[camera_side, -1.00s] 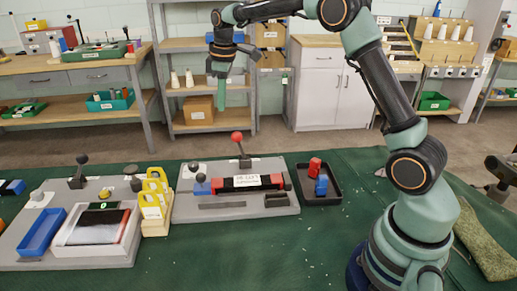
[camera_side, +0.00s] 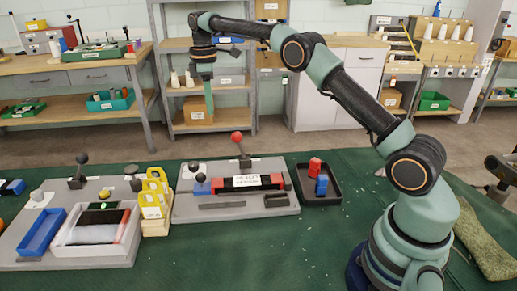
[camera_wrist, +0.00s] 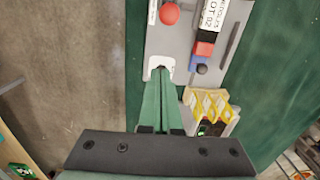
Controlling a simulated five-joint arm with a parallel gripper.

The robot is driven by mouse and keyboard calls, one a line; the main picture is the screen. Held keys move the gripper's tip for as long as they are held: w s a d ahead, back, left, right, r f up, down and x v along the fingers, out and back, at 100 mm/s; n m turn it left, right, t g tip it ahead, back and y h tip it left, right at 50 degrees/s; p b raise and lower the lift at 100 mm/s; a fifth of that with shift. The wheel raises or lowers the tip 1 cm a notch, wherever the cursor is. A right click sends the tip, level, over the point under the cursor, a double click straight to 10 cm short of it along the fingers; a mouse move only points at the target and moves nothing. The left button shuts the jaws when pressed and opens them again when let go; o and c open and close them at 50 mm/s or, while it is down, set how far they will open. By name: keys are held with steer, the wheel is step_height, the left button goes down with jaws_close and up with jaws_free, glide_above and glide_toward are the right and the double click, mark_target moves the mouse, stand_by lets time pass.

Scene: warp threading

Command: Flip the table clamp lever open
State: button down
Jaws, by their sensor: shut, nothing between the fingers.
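A lever with a red ball knob (camera_side: 237,137) stands upright on a grey board (camera_side: 185,212) on the green table; I cannot tell whether it is the clamp lever. The red knob (camera_wrist: 169,13) also shows at the top of the wrist view. Another upright lever with a black knob (camera_side: 82,159) stands on the left board. My gripper (camera_side: 210,118) points down, high above the table's far side, shut and empty. In the wrist view, its green fingers (camera_wrist: 161,74) overlap a white plate on the grey board; they are apart from it.
The grey board also carries a labelled red and black bar (camera_side: 245,183) and a blue block (camera_side: 202,187). Yellow holders (camera_side: 153,192) stand to its left and a black tray (camera_side: 335,199) to its right. The green table front (camera_side: 250,255) is clear.

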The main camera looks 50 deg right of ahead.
steer(key=shift+s+a+f+n+g, duration=0.15)
steer(key=shift+a+f+n+g, duration=0.35)
steer(key=shift+a+f+n, duration=0.2)
glide_above(241, 149)
steer(key=w+a, duration=0.3)
step_height(241, 149, down, 8)
stand_by(0.6)
steer(key=shift+w+d, duration=0.1)
